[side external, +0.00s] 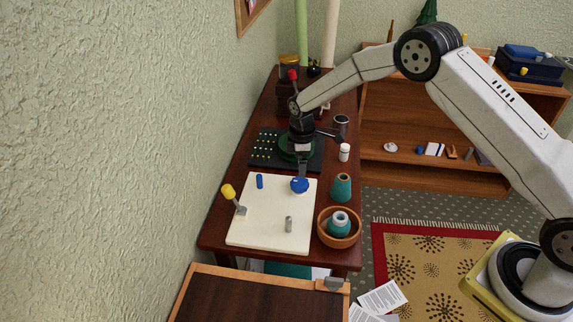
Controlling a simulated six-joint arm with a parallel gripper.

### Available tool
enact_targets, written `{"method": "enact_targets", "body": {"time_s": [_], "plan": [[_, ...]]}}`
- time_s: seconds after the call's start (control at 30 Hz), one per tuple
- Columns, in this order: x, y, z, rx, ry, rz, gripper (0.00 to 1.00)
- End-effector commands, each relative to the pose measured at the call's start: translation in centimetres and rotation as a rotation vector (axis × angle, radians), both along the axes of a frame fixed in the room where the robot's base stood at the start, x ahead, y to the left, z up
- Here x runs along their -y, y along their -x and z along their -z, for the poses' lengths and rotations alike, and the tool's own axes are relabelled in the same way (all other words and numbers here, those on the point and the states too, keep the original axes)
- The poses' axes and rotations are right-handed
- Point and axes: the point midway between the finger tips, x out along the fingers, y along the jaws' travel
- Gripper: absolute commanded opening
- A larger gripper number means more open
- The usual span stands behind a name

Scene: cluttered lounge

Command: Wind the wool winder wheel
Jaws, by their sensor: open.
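A dark green round wheel (284,143) lies on a dark board on the table. It looks like the winder wheel, but my gripper hides much of it and I cannot make out a crank handle on it. My gripper (305,165) is open and points down over the near right side of the wheel, empty as far as I can see. I cannot tell whether it touches the wheel. One finger reaches toward the blue knob (300,185) on the white board (268,236), and contact there is unclear.
The white board carries a yellow-knobbed lever (228,191), a blue peg (259,181) and a grey peg (289,224). On the right stand a white bottle (344,152), a teal spool (341,187) and a wooden bowl (326,235) holding another spool. A red-knobbed brown box stands behind.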

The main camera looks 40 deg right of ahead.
Motion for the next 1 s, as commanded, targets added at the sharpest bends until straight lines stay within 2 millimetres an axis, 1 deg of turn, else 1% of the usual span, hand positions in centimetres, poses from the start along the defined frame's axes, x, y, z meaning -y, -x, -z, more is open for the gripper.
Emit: {"method": "enact_targets", "body": {"time_s": [0.47, 0.6, 0.77, 0.87, 1.0], "plan": [[0.0, 0.0, 0.03, 0.0, 0.0, 0.004, 1.0], [0.0, 0.0, 0.02, 0.0, 0.0, 0.042, 1.0], [0.0, 0.0, 0.01, 0.0, 0.0, 0.161, 1.0], [-0.01, -0.01, 0.0, 0.0, 0.001, 0.274, 1.0], [-0.01, -0.01, -0.02, 0.001, 0.0, 0.466, 1.0]]}}
